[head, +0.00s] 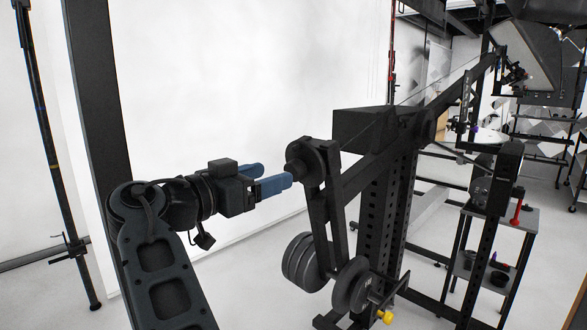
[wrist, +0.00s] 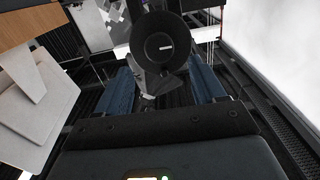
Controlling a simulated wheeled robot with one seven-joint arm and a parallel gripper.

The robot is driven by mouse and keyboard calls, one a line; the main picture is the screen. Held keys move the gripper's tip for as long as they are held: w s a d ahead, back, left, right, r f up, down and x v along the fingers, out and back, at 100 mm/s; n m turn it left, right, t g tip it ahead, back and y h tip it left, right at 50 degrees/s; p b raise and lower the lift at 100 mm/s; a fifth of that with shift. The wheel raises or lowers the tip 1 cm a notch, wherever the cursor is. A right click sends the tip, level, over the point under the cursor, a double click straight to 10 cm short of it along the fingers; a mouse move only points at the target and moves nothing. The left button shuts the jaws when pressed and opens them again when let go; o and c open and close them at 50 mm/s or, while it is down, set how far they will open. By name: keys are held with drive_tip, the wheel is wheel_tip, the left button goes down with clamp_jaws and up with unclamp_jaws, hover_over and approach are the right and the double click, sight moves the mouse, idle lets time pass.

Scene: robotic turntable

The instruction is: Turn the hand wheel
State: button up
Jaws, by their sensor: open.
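The hand wheel (head: 307,158) looks like a black round part at the top of a dark upright arm, just right of my gripper. In the wrist view the black disc (wrist: 160,42) is ahead, with a small pale mark at its centre. My gripper (head: 277,174) has two blue fingers, spread apart and pointing right at the wheel. In the wrist view the open gripper (wrist: 164,72) has one finger on each side, with the disc between and beyond the tips. A grey bracket shows below the disc. I cannot tell whether the fingers touch the wheel.
Dark weight plates (head: 350,285) hang low on the arm beneath the wheel. A perforated black column (head: 388,200) and a long slanted beam stand behind it. A shelf cart (head: 505,225) is at the right. A white wall (head: 210,80) fills the left, with clear floor below.

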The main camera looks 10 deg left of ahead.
sight(301, 165)
drive_tip(key=p+x, duration=0.1)
drive_tip(key=x, duration=0.5)
drive_tip(key=shift+w+d, duration=0.1)
drive_tip(key=shift+w, duration=0.15)
drive_tip(key=shift+c, duration=0.4)
drive_tip(key=c, duration=0.9)
